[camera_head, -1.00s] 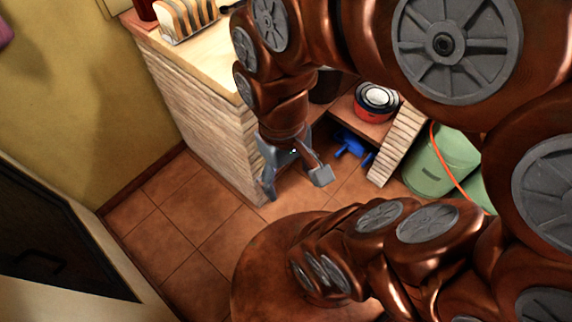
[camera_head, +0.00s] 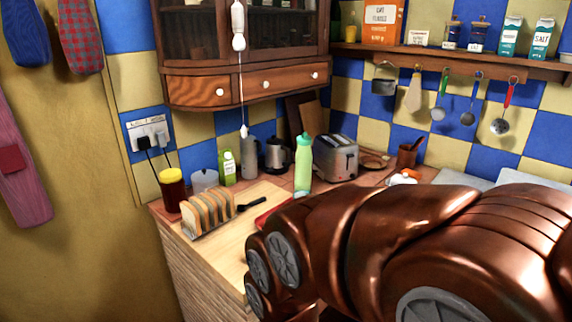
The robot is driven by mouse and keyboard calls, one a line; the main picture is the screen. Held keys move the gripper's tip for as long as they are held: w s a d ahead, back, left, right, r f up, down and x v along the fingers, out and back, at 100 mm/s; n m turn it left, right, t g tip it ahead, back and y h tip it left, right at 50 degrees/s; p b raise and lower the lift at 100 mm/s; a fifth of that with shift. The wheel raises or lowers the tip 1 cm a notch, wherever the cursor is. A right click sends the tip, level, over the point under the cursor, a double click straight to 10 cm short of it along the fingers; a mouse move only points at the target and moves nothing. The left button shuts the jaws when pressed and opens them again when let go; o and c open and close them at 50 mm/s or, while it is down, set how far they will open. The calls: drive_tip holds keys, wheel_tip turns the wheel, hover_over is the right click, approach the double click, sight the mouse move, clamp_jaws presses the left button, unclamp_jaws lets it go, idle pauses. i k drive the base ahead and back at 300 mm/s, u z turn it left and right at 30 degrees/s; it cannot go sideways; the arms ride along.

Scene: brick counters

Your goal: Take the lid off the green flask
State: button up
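The green flask (camera_head: 302,170) stands upright on the counter, left of and in front of the toaster. It is pale green. Its brighter green lid (camera_head: 304,140) sits on top. My gripper is not in view. Only the upper links of my arm show, at the bottom right, and they hide part of the counter in front of the flask.
A silver toaster (camera_head: 335,157) stands close right of the flask. Left of it are a kettle (camera_head: 275,156), a grey bottle (camera_head: 249,157) and a green carton (camera_head: 227,168). A toast rack (camera_head: 208,212) holds bread at the front left. A cabinet (camera_head: 240,90) hangs above.

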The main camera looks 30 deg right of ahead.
sight(304, 139)
drive_tip(key=z, duration=0.05)
drive_tip(key=k, duration=0.6)
drive_tip(key=z, duration=0.6)
drive_tip(key=i, duration=0.45)
drive_tip(key=z, duration=0.6)
drive_tip(key=i, duration=1.4)
drive_tip(key=u, duration=0.95)
